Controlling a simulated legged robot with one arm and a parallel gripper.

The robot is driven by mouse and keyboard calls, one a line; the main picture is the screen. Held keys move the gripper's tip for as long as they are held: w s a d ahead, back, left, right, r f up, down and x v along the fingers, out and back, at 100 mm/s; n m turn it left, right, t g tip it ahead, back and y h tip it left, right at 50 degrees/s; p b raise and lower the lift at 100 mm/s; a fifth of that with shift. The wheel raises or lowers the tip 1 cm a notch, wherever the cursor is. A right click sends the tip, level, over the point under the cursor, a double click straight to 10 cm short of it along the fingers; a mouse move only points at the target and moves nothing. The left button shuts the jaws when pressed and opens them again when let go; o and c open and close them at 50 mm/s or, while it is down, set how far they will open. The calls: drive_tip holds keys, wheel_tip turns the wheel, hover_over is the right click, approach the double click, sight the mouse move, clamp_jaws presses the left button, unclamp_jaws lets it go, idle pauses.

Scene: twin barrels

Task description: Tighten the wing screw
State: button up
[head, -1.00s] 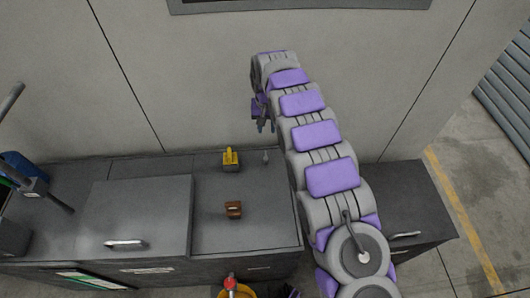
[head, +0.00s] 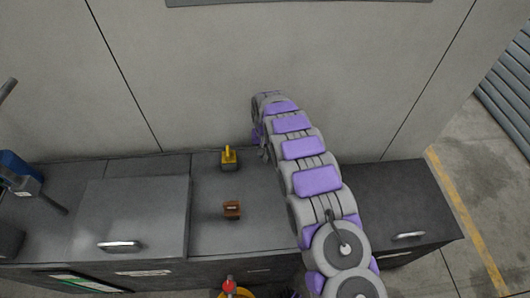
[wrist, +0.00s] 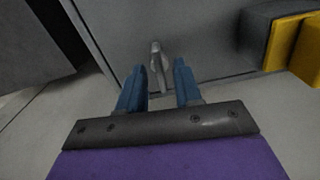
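The wing screw (wrist: 157,62) is a small grey upright piece on the dark grey worktop. In the wrist view it shows just beyond and between my fingertips, a little left of the middle of the gap. My gripper (wrist: 160,72) has two blue fingers, spread apart with nothing held between them. I cannot tell whether the screw's tip lies between the fingers or only beyond them. In the head view my gripper (head: 264,153) is low over the back of the worktop, mostly covered by my arm, and the screw is hidden there.
A yellow-topped block (head: 229,158) stands left of my gripper; its yellow part (wrist: 290,42) shows at the right in the wrist view. A small brown object (head: 232,209) lies nearer the front. A raised grey box (head: 135,215) is on the left. The wall is close behind.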

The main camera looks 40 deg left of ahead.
drive_tip(key=shift+f, duration=0.1)
drive_tip(key=shift+c, duration=0.4)
clamp_jaws()
drive_tip(key=m+p, duration=0.2)
drive_tip(key=m, duration=0.1)
drive_tip(key=shift+m+p, duration=0.3)
drive_tip(key=shift+p, duration=0.05)
drive_tip(key=m+p, duration=0.2)
drive_tip(key=m, duration=0.2)
drive_tip(key=shift+m, duration=0.3)
drive_tip(key=m+p, duration=0.1)
drive_tip(key=m, duration=0.3)
drive_tip(key=m+p, duration=0.1)
drive_tip(key=m, duration=0.3)
drive_tip(key=shift+a+m, duration=0.1)
drive_tip(key=shift+m, duration=0.2)
